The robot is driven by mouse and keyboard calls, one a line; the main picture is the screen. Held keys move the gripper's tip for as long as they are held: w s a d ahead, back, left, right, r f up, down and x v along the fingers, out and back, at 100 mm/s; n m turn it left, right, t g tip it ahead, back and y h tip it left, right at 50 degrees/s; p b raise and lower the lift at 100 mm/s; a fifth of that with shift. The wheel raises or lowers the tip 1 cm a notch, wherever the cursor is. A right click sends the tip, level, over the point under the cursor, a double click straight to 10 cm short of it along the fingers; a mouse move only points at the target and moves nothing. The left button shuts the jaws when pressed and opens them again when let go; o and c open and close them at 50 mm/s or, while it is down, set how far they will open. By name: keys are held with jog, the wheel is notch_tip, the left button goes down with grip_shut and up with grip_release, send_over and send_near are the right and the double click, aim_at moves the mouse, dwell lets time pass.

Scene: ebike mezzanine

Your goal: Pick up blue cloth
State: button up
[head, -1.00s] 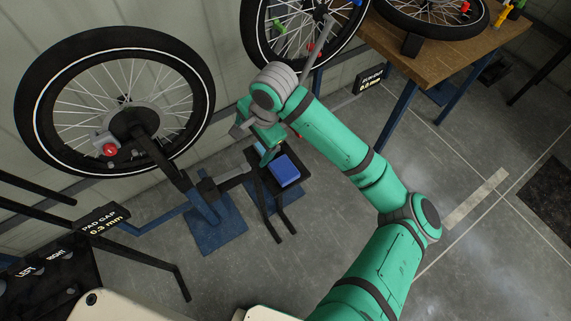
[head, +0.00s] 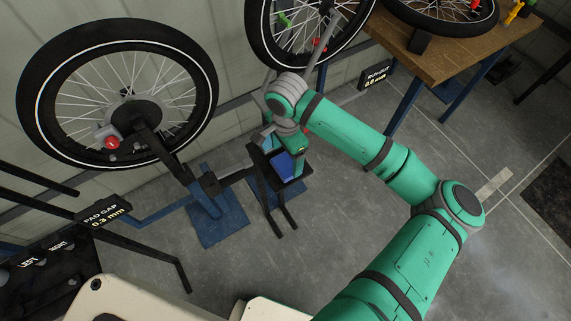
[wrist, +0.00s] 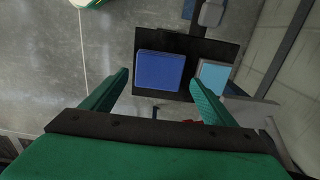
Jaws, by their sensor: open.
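The blue cloth (wrist: 160,71) is a folded dark-blue square on a small black tray (wrist: 200,46) in the wrist view. In the head view the blue cloth (head: 282,166) is partly hidden by my arm and gripper. My gripper (wrist: 161,82) is open, with its two green fingers pointing toward the tray and spread to the left and right of the cloth. It is empty. Whether the fingertips are level with the cloth or above it I cannot tell. In the head view my gripper (head: 287,158) hangs over the tray.
A light-blue square (wrist: 214,76) lies beside the cloth on the tray, close to the right finger. A wheel on a stand (head: 118,95) is at the left, and another wheel (head: 262,35) is behind my arm. A wooden bench (head: 440,62) stands at upper right.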

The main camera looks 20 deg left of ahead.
aim_at(286, 164)
jog(key=shift+f, duration=2)
jog(key=shift+c, duration=0.3)
jog(key=c, duration=0.8)
jog(key=shift+r, duration=0.15)
